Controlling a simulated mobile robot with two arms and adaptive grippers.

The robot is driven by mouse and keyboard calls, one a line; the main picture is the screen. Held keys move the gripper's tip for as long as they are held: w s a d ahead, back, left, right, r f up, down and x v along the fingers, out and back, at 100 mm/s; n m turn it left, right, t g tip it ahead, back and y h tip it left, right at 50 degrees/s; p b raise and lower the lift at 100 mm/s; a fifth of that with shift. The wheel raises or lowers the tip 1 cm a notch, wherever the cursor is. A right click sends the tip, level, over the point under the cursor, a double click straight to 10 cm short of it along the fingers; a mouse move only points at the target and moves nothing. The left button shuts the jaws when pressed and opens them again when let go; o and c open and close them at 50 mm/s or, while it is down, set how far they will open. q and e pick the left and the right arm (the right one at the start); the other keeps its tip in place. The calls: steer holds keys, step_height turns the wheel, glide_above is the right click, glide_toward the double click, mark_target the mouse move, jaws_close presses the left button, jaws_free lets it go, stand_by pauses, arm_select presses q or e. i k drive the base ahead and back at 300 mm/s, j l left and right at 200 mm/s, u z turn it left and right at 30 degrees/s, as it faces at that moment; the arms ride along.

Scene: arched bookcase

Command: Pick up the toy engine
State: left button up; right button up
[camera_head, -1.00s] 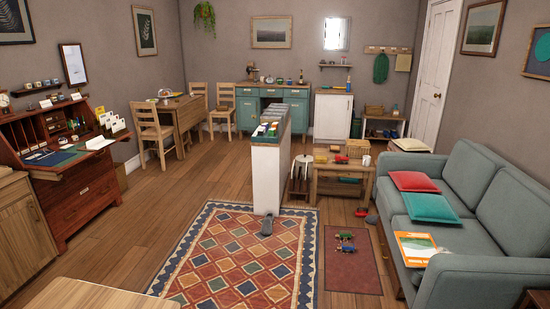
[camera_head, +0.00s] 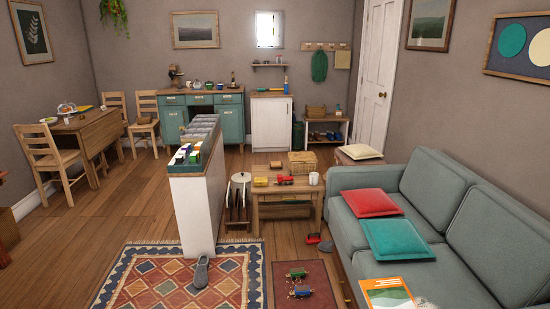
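Several small toys are in view, and they are too small for me to tell surely which is the toy engine. A red toy (camera_head: 284,180) sits on the wooden coffee table (camera_head: 262,194). A green toy (camera_head: 296,274) and a blue toy (camera_head: 301,291) lie on the small dark red rug, close to each other. A small red object (camera_head: 312,238) is on the floor by the sofa. Neither of my grippers shows in this view.
A white divider shelf (camera_head: 196,215) stands left of the coffee table, with a grey slipper (camera_head: 201,271) before it on the patterned rug (camera_head: 150,285). The grey sofa (camera_head: 455,215) bounds the right. Wood floor is open at left.

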mark_target(281, 180)
steer(key=i, duration=1.85)
